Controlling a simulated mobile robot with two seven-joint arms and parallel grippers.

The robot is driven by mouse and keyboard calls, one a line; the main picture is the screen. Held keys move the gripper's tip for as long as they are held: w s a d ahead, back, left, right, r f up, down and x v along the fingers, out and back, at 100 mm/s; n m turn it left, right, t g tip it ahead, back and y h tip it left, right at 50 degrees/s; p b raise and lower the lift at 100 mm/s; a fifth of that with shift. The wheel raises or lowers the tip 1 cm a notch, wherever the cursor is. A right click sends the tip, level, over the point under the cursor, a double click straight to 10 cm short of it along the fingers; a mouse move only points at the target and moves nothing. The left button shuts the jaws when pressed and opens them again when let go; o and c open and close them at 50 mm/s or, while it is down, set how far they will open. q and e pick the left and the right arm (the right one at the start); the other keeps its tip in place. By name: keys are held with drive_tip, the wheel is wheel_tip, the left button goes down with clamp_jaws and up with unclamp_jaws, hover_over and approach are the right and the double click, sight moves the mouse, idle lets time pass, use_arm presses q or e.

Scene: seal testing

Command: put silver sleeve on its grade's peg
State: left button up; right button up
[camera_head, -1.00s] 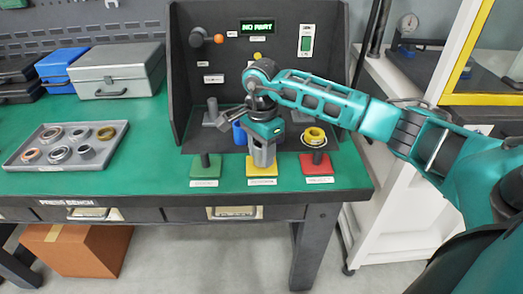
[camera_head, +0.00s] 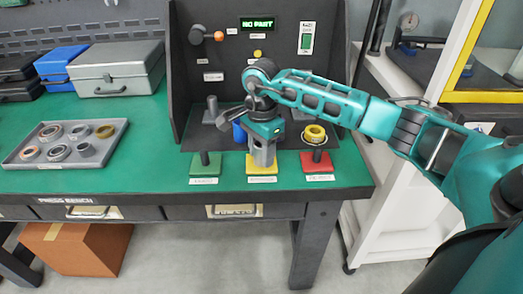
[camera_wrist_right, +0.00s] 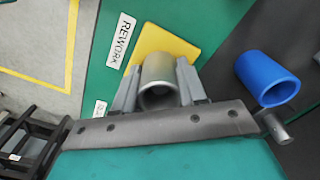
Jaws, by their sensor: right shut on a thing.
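My right gripper (camera_head: 263,155) points down over the yellow base (camera_head: 262,177), and it also shows in the right wrist view (camera_wrist_right: 158,92). It is shut on the silver sleeve (camera_wrist_right: 158,75), a grey hollow cylinder held between its two fingers. The wrist view shows the yellow base (camera_wrist_right: 175,45) with a REWORK label right behind the sleeve. The yellow base's peg is hidden, so I cannot tell whether the sleeve is around it. A green base (camera_head: 205,170) with a bare dark peg stands to the left. My left gripper is out of view.
A blue sleeve (camera_wrist_right: 268,78) stands close behind the gripper, partly hidden in the head view. A grey tray (camera_head: 20,160) with several rings lies at the left. A dark panel with a NO PART display (camera_head: 257,23) rises behind. The green bench between tray and bases is clear.

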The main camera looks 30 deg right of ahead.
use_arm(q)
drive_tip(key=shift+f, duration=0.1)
use_arm(e)
drive_tip(key=shift+f, duration=0.1)
idle(0.3)
drive_tip(key=o, duration=1.3)
drive_tip(key=shift+r+p, duration=0.35)
drive_tip(key=shift+r, duration=0.2)
wheel_tip(320, 180, up, 7)
drive_tip(key=p, duration=0.5)
drive_tip(key=shift+r, duration=0.55)
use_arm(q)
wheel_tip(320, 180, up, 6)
